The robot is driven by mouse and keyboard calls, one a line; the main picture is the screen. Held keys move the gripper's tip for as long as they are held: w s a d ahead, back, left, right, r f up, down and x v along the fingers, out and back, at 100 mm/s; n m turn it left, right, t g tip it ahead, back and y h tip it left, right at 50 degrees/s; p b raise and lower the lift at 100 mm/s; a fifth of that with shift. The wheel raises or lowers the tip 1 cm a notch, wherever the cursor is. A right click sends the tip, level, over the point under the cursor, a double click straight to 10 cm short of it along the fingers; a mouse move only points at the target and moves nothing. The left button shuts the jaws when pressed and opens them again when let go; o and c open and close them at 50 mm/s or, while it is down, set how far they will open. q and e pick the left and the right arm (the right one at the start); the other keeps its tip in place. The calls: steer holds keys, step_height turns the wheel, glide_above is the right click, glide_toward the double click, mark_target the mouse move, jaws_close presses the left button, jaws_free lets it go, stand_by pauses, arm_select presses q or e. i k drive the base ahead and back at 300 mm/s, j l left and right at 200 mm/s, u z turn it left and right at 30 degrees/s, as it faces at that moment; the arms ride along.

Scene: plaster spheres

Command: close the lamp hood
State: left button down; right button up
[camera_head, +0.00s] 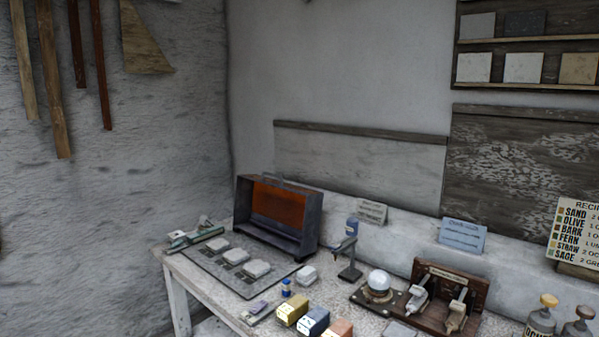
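A dark metal box-shaped hood (305,243) with an orange inner face (278,205) stands at the back of the worktable; I take it to be the lamp hood. It appears tipped up, its orange inside facing the front. A thin handle shows along its top edge. In front of it lies a flat grey plate (212,262) with several pale blocks (236,256) on it. Neither of my grippers is in view.
A green-grey tool (195,238) lies left of the hood. A small stand with a blue top (350,250), a white dome (379,280) and a wooden lever panel (452,290) stand to the right. Coloured boxes (312,320) sit at the front edge.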

mark_target(287, 208)
steer(key=i+j+z, duration=0.15)
steer(key=z, duration=0.25)
steer(key=i+j+z, duration=0.1)
steer(key=z, duration=0.3)
steer(key=j+z, duration=0.4)
steer(key=i+l, duration=0.05)
steer(key=l, duration=0.05)
